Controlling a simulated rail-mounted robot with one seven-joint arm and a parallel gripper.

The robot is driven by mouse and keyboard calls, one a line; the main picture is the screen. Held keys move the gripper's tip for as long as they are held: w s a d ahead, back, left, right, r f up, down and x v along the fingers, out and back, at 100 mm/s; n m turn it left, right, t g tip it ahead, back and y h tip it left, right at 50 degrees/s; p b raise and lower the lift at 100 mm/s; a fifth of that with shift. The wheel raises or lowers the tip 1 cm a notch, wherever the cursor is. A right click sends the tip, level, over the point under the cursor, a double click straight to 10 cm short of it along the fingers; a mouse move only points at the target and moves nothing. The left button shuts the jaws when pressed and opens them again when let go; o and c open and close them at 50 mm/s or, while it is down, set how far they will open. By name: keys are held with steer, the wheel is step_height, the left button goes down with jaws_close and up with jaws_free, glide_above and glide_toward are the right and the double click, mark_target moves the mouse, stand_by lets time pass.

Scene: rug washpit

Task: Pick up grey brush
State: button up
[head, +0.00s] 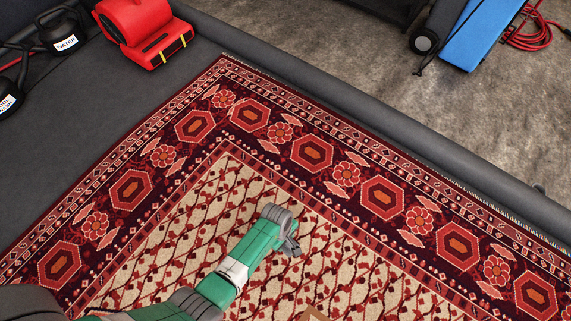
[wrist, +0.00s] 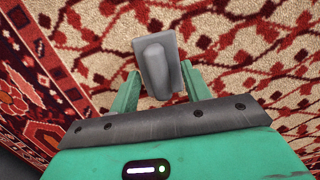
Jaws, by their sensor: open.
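The grey brush (wrist: 154,62) shows in the wrist view as a grey block with a rounded raised back, over the cream and red rug field. My gripper (wrist: 161,76) is open, with one green finger on each side of the brush's near part. I cannot tell whether either finger touches it. In the head view my gripper (head: 290,246) is low over the rug's cream field, and I cannot make out the brush there, where my arm blocks part of the view.
The patterned rug (head: 310,160) lies flat and clear around my gripper. A dark raised edge (head: 330,97) runs along the rug's far side. A brown object (head: 313,313) shows at the bottom edge.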

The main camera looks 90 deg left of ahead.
steer(key=shift+d+f, duration=0.1)
steer(key=shift+f, duration=0.65)
steer(key=shift+r, duration=0.2)
steer(key=shift+w, duration=0.1)
jaws_close()
steer(key=shift+r+p, duration=0.25)
steer(key=shift+p, duration=0.05)
step_height(320, 180, up, 4)
steer(key=p, duration=0.3)
steer(key=shift+f, duration=0.2)
steer(key=s+a+p, duration=0.1)
steer(key=s+a, duration=0.2)
steer(key=s, duration=0.4)
steer(key=s+a+p, duration=0.1)
steer(key=s+a, duration=0.2)
steer(key=s, duration=0.4)
steer(key=shift+s+a+r, duration=0.3)
steer(key=shift+a+r, duration=0.05)
steer(key=shift+r, duration=0.1)
